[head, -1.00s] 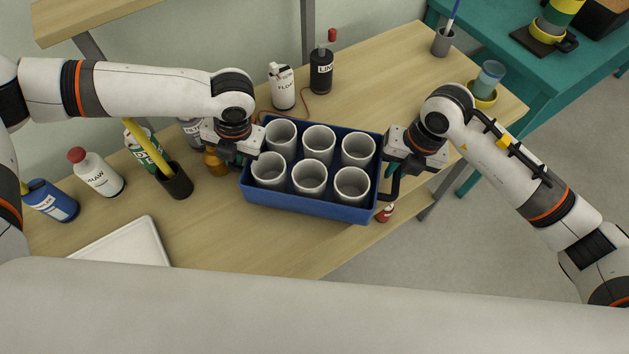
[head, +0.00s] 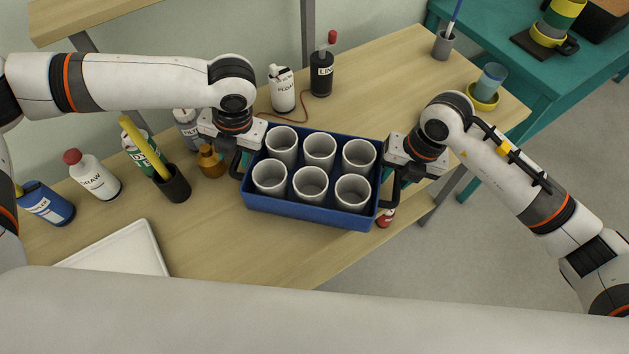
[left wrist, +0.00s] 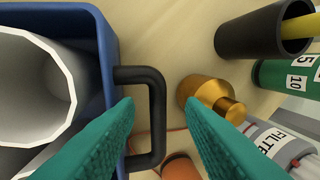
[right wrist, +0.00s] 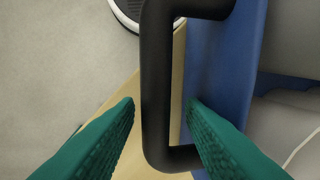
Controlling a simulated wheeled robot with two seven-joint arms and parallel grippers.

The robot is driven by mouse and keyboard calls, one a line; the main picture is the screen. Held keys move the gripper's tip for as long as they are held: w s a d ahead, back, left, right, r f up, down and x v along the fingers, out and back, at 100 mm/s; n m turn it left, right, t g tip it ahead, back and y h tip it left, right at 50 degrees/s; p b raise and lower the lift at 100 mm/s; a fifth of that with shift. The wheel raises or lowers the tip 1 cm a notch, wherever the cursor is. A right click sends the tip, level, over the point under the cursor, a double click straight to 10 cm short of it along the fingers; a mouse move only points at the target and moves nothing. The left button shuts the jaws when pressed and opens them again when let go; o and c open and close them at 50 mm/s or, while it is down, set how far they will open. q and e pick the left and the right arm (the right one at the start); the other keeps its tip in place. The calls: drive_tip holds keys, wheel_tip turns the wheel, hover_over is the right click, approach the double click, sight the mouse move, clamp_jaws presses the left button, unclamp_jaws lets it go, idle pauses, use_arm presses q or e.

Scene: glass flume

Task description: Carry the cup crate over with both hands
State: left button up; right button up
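The blue cup crate (head: 310,213) holds several white cups and sits over the wooden table near its front edge. It has a black handle at each end. My left gripper (left wrist: 158,106) is at the left handle (left wrist: 157,88); its teal fingers are apart, one on each side of the bar, with gaps visible. My right gripper (right wrist: 161,104) is at the right handle (right wrist: 155,85), fingers apart with the bar between them. In the head view the fingertips are mostly hidden by the wrists. I cannot tell whether the crate's underside touches the table.
An amber bottle (head: 211,164) stands close beside the left handle, with a black pen cup (head: 174,185) further left. A red-and-white item (head: 386,218) is by the crate's right end. Two bottles stand behind. A white tray (head: 120,255) lies front left.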

drive_tip(key=shift+r, duration=0.1)
use_arm(q)
drive_tip(key=v, duration=0.7)
drive_tip(key=shift+r, duration=0.4)
use_arm(e)
wheel_tip(320, 180, up, 12)
drive_tip(key=d, duration=0.2)
drive_tip(key=shift+s+f, duration=0.15)
drive_tip(key=shift+f, duration=0.05)
